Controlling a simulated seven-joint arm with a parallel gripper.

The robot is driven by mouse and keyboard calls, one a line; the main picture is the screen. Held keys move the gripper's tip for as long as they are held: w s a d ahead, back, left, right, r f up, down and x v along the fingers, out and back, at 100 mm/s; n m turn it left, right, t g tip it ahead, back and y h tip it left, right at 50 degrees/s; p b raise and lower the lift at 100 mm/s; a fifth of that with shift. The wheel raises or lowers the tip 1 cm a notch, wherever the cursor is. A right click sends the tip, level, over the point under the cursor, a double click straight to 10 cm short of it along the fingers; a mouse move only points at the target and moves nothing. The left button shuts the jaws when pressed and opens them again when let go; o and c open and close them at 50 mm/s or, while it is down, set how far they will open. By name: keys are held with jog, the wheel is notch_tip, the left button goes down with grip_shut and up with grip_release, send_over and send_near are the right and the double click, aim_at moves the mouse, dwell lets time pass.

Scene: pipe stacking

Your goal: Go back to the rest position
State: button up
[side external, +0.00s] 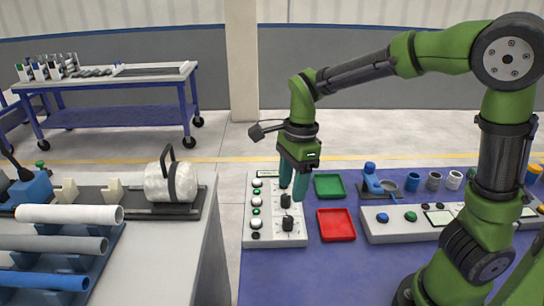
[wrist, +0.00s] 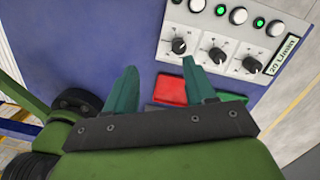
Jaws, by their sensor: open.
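My gripper (side external: 293,187) is on the green arm, pointing down above the blue table, close to the white control panel (side external: 259,233). Its teal fingers are apart with nothing between them. In the wrist view the fingers of my gripper (wrist: 160,82) stand apart over the table, with the red tray (wrist: 171,90) partly behind them. The control panel (wrist: 230,32) with knobs and lit green buttons lies beyond. The white pipe (side external: 70,214), grey pipe (side external: 60,246) and blue pipe (side external: 45,281) lie on a rack at the left, away from my gripper.
A green tray (side external: 329,186) and a red tray (side external: 336,225) sit right of the panel. Several cups and a second panel (side external: 410,222) stand farther right. A white cylinder (side external: 171,183) with a black handle is on the left bench. A floor gap separates the benches.

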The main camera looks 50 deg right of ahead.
jog(key=s+r+n+t, duration=0.3)
jog(key=s+n, duration=0.2)
jog(key=n, duration=0.4)
jog(key=s+d+r+n+t, duration=0.1)
jog(key=s+r+n+t, duration=0.3)
jog(key=n, duration=0.5)
jog(key=shift+s+d+r+y, duration=0.15)
jog(key=shift+s+y, duration=0.25)
jog(key=shift+s, duration=0.7)
